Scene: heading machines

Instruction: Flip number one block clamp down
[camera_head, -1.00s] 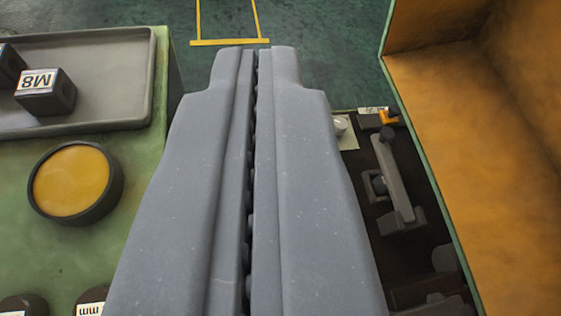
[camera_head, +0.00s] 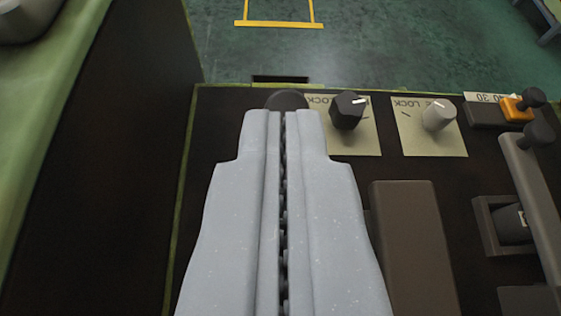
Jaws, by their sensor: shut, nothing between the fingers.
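My gripper (camera_head: 283,113) is shut and empty, pointing away from me over the dark machine bed (camera_head: 230,130). A dark round knob (camera_head: 287,99) shows just beyond the fingertips, partly hidden by them; I cannot tell whether they touch. At the right edge a long grey clamp bar (camera_head: 530,190) with a black ball knob (camera_head: 538,134) runs beside a dark block with a white label (camera_head: 513,224) in a holder (camera_head: 485,228). Part of the bar is out of frame. No number marking a clamp as number one is readable.
A black knob (camera_head: 348,108) and a pale knob (camera_head: 439,116) stand on LOCK plates. An orange slider (camera_head: 517,108) sits at the back right. A brown block (camera_head: 415,250) lies right of my gripper.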

